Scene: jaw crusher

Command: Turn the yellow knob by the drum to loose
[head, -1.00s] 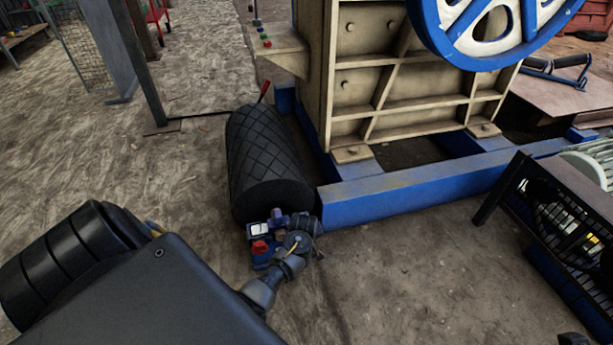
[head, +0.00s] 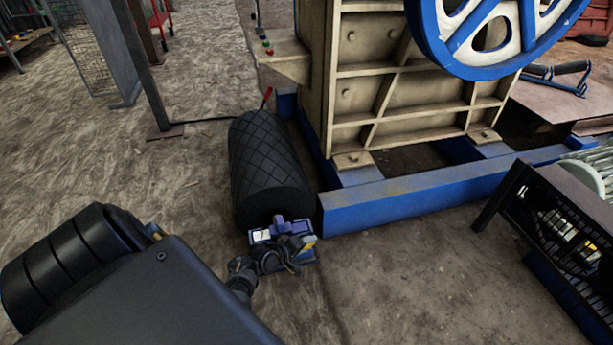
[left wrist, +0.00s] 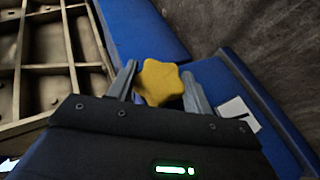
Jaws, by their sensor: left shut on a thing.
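The yellow knob (left wrist: 160,83) has rounded lobes and sits between the two fingers of my left gripper (left wrist: 160,74) in the left wrist view. The gripper is shut on it, one finger at each side. In the head view a small yellow piece of the knob (head: 310,242) shows beside my left gripper (head: 298,247), at the front end of the black drum (head: 268,165). The drum lies on the ground and has a diamond-patterned surface. My gripper and wrist hide much of the small blue unit (head: 259,236) there. My right gripper is out of view.
A blue frame beam (head: 400,200) lies right of the drum under the beige crusher body (head: 385,85). A large blue wheel (head: 480,70) is above. A dark mesh-guarded machine (head: 570,235) stands at the right. The ground left of the drum is open.

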